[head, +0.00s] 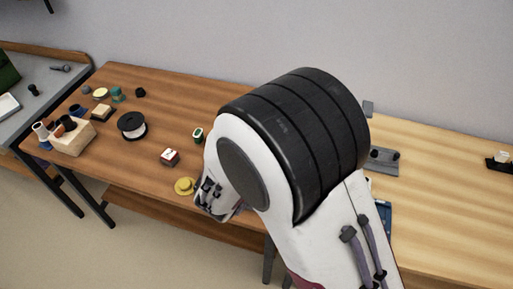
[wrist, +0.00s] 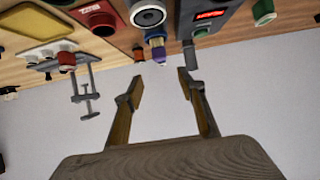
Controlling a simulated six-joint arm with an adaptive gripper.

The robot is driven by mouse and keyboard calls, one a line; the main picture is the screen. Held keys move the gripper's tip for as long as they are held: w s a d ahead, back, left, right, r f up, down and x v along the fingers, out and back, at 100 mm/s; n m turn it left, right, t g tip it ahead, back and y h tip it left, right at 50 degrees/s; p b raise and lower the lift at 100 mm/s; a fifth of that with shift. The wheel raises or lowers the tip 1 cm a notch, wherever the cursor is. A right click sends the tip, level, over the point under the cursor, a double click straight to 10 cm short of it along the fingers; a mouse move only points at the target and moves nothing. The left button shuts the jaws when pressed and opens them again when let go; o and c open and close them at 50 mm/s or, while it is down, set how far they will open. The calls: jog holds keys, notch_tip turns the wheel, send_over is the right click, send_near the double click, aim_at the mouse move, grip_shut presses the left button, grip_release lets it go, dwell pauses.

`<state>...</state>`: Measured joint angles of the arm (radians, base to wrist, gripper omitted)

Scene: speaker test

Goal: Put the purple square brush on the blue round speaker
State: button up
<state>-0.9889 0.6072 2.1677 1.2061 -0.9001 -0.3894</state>
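My gripper (wrist: 160,78) is open in the wrist view, its two fingers apart with nothing between them. A small item with a purple part (wrist: 158,54) and a blue band shows just beyond the fingertips at the table edge; it may be the purple square brush, but its shape is too small to be sure. It is apart from the fingers. I cannot clearly pick out the blue round speaker in either view. In the head view my arm covers the middle of the table, and my gripper's fingertips are not clearly visible.
The brown table (head: 180,105) holds a black and white spool (head: 132,125), a wooden block (head: 72,138) with items in it, a small red and white box (head: 170,157) and a yellow round piece (head: 185,186). A metal clamp (wrist: 83,88) hangs at the edge.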

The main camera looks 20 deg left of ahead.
dwell(0.7)
jog(key=w+d+r+g+y, duration=0.2)
jog(key=d+r+y, duration=0.1)
jog(key=r, duration=0.7)
jog(key=s+d+r+n+g+y, duration=0.15)
jog(key=s+d+r, duration=0.25)
jog(key=d+r, duration=0.4)
jog(key=s+d+m+g+h, duration=0.1)
jog(key=s+d+g+h, duration=0.2)
jog(key=s+d, duration=1.8)
jog(key=shift+s+d+r+h, duration=0.2)
jog(key=shift+s+d+h, duration=0.15)
jog(key=shift+d+h, duration=0.65)
